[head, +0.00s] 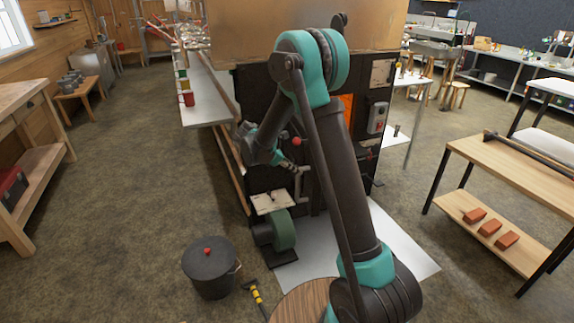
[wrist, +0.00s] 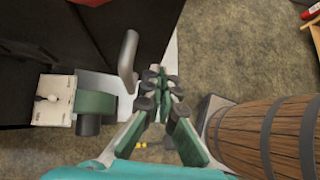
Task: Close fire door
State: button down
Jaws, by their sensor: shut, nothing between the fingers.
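The fire door is a dark panel (head: 277,178) on the black front of the evaporator, partly hidden behind my arm. A grey bar handle (head: 299,183) sticks out from it, and it also shows in the wrist view (wrist: 128,58). The door's exact angle is hidden. My gripper (head: 294,170) is just above and beside the handle. In the wrist view my gripper (wrist: 165,88) is shut and empty, right of the handle and apart from it.
A green blower (head: 283,231) with a white switch box (head: 272,201) stands below the door. A lidded black bucket (head: 210,268) and a yellow-black tool (head: 257,297) lie on the floor at left. A wooden barrel (wrist: 262,135) is close right of my gripper. A bench (head: 520,170) stands right.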

aim_at(307, 169)
jog(key=shift+w+d+f, duration=0.1)
jog(key=shift+w+d, duration=0.1)
jog(key=shift+d, duration=0.85)
jog(key=shift+w+d, duration=0.2)
jog(key=shift+d, duration=0.85)
jog(key=shift+d, duration=0.15)
